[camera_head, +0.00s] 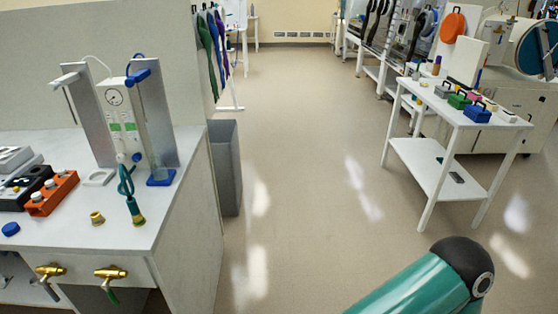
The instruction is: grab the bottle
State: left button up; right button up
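No bottle shows clearly. A small dark upright thing (437,65) at the back of the white table on the right is bottle-like in shape, but too small to tell. Neither of my grippers is in view. A teal arm link with a black joint, which looks like mine, comes in at the bottom right, with its gripper end out of the picture.
A white counter (75,232) on the left bears a gauge panel (122,115), an orange block (50,193) and brass fittings. A grey bin (226,165) stands beside it. The white table (420,103) on the right holds blue (477,113) and green boxes. The floor between is clear.

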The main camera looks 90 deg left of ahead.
aim_at(158, 166)
jog(key=z, duration=0.2)
jog(key=i, duration=0.85)
jog(key=u, duration=2.1)
jog(key=i, duration=0.35)
jog(key=u, duration=2.5)
jog(key=k, duration=0.45)
jog(key=u, duration=0.55)
jog(key=i, duration=1.55)
jog(key=z, duration=0.45)
